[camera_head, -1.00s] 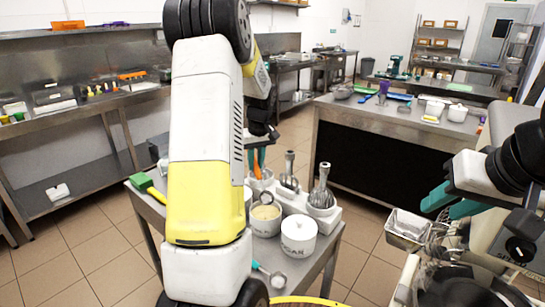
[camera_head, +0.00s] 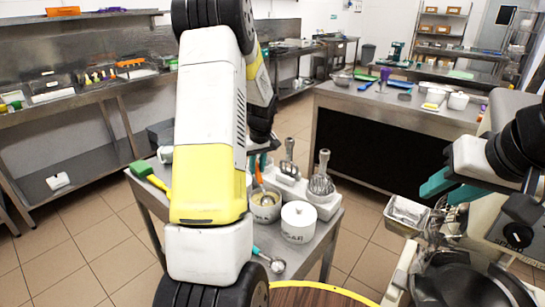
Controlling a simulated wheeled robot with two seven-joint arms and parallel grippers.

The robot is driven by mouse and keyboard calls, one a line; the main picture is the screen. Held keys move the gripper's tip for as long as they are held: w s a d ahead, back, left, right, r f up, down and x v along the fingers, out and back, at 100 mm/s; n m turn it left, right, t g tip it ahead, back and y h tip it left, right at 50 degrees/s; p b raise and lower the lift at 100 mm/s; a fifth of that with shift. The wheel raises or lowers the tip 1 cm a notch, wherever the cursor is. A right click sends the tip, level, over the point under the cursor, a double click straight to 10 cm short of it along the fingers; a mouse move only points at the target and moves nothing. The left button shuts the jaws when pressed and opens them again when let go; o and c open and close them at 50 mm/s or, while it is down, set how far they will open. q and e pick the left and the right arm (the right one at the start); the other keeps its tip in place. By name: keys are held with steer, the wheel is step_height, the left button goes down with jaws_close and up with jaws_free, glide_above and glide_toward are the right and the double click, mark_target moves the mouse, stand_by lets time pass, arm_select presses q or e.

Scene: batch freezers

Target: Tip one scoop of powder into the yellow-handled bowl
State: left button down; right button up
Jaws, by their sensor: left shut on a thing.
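My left gripper (camera_head: 260,158) has teal fingers, partly hidden by its own arm. It is shut on an orange-handled tool (camera_head: 258,173), which looks like the scoop. The handle slants down to a white tub (camera_head: 265,213) of pale powder on the steel cart. The tool's lower end is too small to make out. My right gripper (camera_head: 447,190) is at the right, its teal fingers apart and empty, near a small metal pan. I cannot make out a yellow-handled bowl for certain.
A lidded white jar (camera_head: 298,226) stands right of the tub. Whisks (camera_head: 321,180) stand in a white holder behind. A teal-handled spoon (camera_head: 275,264) lies at the cart's front. A green and yellow brush (camera_head: 148,173) lies left. A metal pan (camera_head: 407,217) is at the right.

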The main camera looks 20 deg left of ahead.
mark_target(257, 168)
arm_select(q)
steer(key=shift+s+d, duration=0.6)
steer(key=shift+s, duration=0.1)
steer(key=shift+w+a+f+g+h, duration=0.4)
steer(key=shift+w, duration=0.05)
steer(key=shift+d+r, duration=0.1)
steer(key=shift+r, duration=0.7)
steer(key=shift+w+a+r, duration=0.1)
steer(key=shift+r, duration=0.6)
steer(key=shift+w+a+r, duration=0.1)
steer(key=shift+r, duration=0.6)
steer(key=shift+w+a+r, duration=0.1)
steer(key=shift+w+a, duration=0.05)
steer(key=shift+a, duration=0.1)
steer(key=shift+w+a+g+h, duration=0.4)
steer(key=shift+w+g+h, duration=0.1)
steer(key=shift+g+h, duration=0.25)
steer(key=shift+w+a+g+h, duration=0.35)
steer(key=shift+g+h, duration=0.2)
steer(key=shift+g, duration=0.1)
